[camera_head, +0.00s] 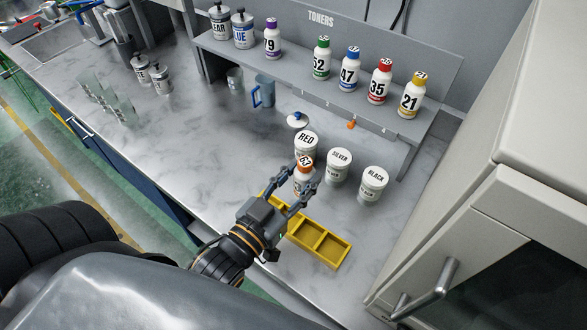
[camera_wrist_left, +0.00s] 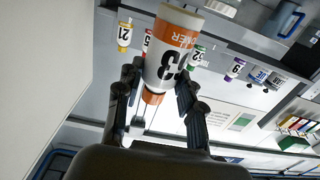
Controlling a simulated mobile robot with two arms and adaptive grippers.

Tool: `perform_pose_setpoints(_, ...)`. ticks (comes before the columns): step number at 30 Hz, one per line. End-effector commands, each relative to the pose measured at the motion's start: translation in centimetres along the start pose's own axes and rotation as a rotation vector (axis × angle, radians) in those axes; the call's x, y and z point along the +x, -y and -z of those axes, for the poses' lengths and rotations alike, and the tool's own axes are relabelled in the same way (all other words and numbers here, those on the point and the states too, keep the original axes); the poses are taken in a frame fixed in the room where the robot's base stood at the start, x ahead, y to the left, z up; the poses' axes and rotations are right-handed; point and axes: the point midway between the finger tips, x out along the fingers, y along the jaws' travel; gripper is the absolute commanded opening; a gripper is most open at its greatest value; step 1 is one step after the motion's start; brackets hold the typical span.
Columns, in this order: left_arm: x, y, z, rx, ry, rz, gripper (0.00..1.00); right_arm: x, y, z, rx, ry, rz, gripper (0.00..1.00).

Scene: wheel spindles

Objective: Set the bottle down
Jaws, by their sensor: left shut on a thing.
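My left gripper (camera_head: 301,186) is shut on a white bottle (camera_head: 303,174) with an orange cap and the number 53. The bottle stands roughly upright between the fingers, just behind a yellow compartment tray (camera_head: 345,250) and in front of the RED tub (camera_head: 306,140). I cannot tell whether its base touches the counter. In the left wrist view the bottle (camera_wrist_left: 172,55) sits between both fingers (camera_wrist_left: 158,88), showing its orange band and cap. My right gripper is not in view.
SILVER (camera_head: 339,166) and BLACK (camera_head: 372,184) tubs stand close to the right of the bottle. Numbered toner bottles, including 35 (camera_head: 379,82) and 21 (camera_head: 411,97), stand on the grey shelf (camera_head: 300,68) behind. The counter (camera_head: 215,150) left of the gripper is clear.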

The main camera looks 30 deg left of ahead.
Motion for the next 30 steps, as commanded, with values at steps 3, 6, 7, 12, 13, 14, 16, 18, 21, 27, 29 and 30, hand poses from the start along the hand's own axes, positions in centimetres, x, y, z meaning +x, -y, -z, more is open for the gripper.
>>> perform_pose_setpoints(3,0.9,-1.3,0.6,0.009,-0.005,-0.095,0.03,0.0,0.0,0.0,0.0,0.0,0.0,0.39)
perform_pose_setpoints(6,1.7,-2.4,1.0,0.008,-0.007,-0.171,0.03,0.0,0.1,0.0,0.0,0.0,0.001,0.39)
perform_pose_setpoints(7,1.8,-2.7,1.0,0.009,-0.005,-0.194,0.03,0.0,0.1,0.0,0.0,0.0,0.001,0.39)
perform_pose_setpoints(12,3.1,-4.6,1.6,0.012,-0.003,-0.326,0.03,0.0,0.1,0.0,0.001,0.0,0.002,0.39)
perform_pose_setpoints(13,3.4,-5.0,1.8,0.01,-0.006,-0.353,0.03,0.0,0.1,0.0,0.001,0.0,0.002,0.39)
perform_pose_setpoints(14,3.6,-5.4,1.9,0.009,-0.006,-0.378,0.03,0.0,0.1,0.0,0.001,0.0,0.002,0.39)
perform_pose_setpoints(16,4.1,-6.1,2.0,0.013,-0.002,-0.433,0.03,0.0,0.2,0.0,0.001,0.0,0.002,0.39)
perform_pose_setpoints(18,4.6,-6.9,2.4,0.009,-0.007,-0.486,0.03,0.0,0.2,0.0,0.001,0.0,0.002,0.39)
perform_pose_setpoints(21,5.2,-7.8,2.6,0.01,-0.005,-0.554,0.03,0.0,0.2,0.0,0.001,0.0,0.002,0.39)
perform_pose_setpoints(27,6.3,-9.6,3.2,0.006,-0.006,-0.669,0.03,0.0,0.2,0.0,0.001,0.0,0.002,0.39)
perform_pose_setpoints(29,6.6,-10.0,3.4,0.007,-0.007,-0.699,0.03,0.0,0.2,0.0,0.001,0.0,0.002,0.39)
perform_pose_setpoints(30,6.8,-10.3,3.5,0.006,-0.007,-0.719,0.03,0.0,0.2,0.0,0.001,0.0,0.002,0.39)
